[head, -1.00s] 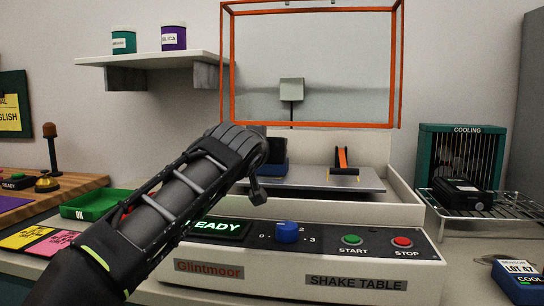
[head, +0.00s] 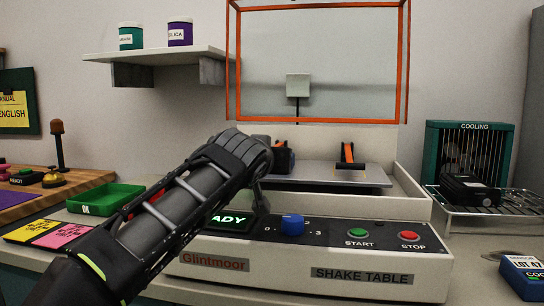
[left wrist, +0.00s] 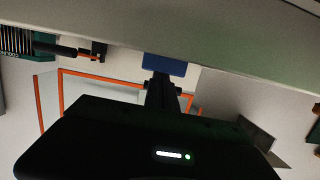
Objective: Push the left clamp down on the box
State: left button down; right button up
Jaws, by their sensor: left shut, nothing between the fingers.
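Two clamps with orange levers stand on the shake table's grey plate (head: 330,178). The left clamp (head: 281,145) shows only a short orange strip beside a dark block (head: 285,161), and my wrist hides much of this spot. I cannot tell where the box ends and the clamp begins. The right clamp (head: 347,153) has its lever raised. My left arm reaches in front of the plate's left end, with its gripper (head: 261,197) pointing down, shut and empty. In the left wrist view the gripper (left wrist: 162,92) lies before a blue block (left wrist: 165,65). My right gripper is not in view.
The shake table's front panel has a blue knob (head: 292,225), a green START button (head: 358,232) and a red STOP button (head: 408,235). An orange frame (head: 404,60) rises behind the plate. A green tray (head: 105,198) is left; a cooling rack (head: 490,209) is right.

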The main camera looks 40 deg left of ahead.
pick_arm(q)
jog(key=v, duration=0.7)
jog(key=shift+r+p, duration=0.35)
jog(key=shift+r, duration=0.05)
jog(key=shift+w, duration=0.1)
